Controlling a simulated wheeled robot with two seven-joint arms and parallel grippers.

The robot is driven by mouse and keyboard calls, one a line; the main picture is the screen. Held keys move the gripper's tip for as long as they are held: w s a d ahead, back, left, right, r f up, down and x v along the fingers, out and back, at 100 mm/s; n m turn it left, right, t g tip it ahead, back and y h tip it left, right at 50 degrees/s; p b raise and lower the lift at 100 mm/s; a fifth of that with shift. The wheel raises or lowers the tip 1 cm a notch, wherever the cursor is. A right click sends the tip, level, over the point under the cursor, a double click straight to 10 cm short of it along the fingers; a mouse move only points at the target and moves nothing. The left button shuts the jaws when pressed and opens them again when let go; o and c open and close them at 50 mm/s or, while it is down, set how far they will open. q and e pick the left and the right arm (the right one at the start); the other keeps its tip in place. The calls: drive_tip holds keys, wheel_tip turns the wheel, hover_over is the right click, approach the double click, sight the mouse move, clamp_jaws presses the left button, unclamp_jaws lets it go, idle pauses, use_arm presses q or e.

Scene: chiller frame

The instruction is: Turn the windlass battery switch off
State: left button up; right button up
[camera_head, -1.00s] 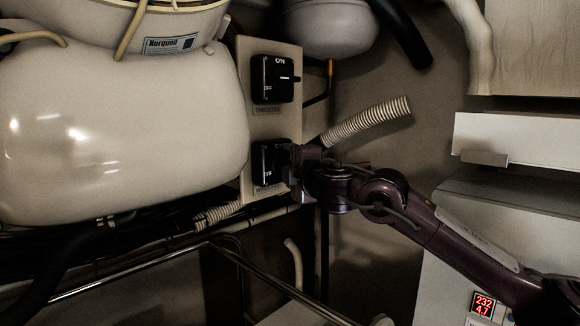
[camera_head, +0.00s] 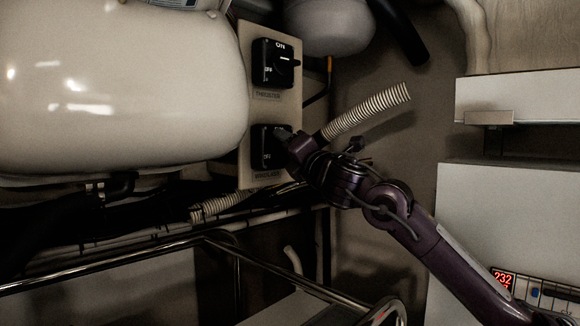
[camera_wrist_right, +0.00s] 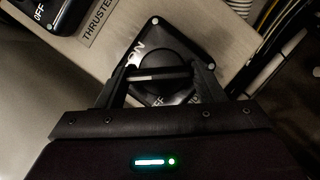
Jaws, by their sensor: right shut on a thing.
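The windlass battery switch (camera_head: 263,145) is the lower of two black rotary switches on a beige plate, with a dark label under it. My right gripper (camera_head: 287,140) reaches it from the right and hides its knob in the head view. In the right wrist view the black switch body (camera_wrist_right: 190,32) lies ahead, with ON and part of OFF readable. There the right gripper (camera_wrist_right: 160,76) is shut on the knob (camera_wrist_right: 157,75), whose pale pointer line runs across between the fingers. The wrist is rolled relative to the plate. My left gripper is not in view.
The thruster switch (camera_head: 276,63) sits just above, its pointer to the right. A large cream tank (camera_head: 120,90) is close on the left. A ribbed hose (camera_head: 368,110) is right of the plate. Steel rails (camera_head: 270,262) run below. White boxes (camera_head: 515,100) stand at right.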

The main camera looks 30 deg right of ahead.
sight(290, 58)
drive_tip(key=shift+w+d+f+n+y+b, duration=0.1)
drive_tip(key=shift+n+y+b, duration=0.15)
drive_tip(key=shift+n+y, duration=1.4)
drive_tip(key=shift+f+n+y+b, duration=0.2)
drive_tip(key=shift+n+y, duration=0.3)
drive_tip(key=shift+n, duration=2.4)
drive_tip(key=shift+w+d+f+n+y+b, duration=0.1)
drive_tip(key=shift+n+y+b, duration=0.15)
drive_tip(key=shift+n+y, duration=1.4)
drive_tip(key=shift+n+h, duration=0.4)
drive_tip(key=shift+n, duration=0.4)
drive_tip(key=o, duration=1)
drive_tip(key=shift+s+r, duration=0.1)
drive_tip(key=shift+r, duration=0.15)
wheel_tip(290, 58, up, 20)
drive_tip(key=p, duration=0.3)
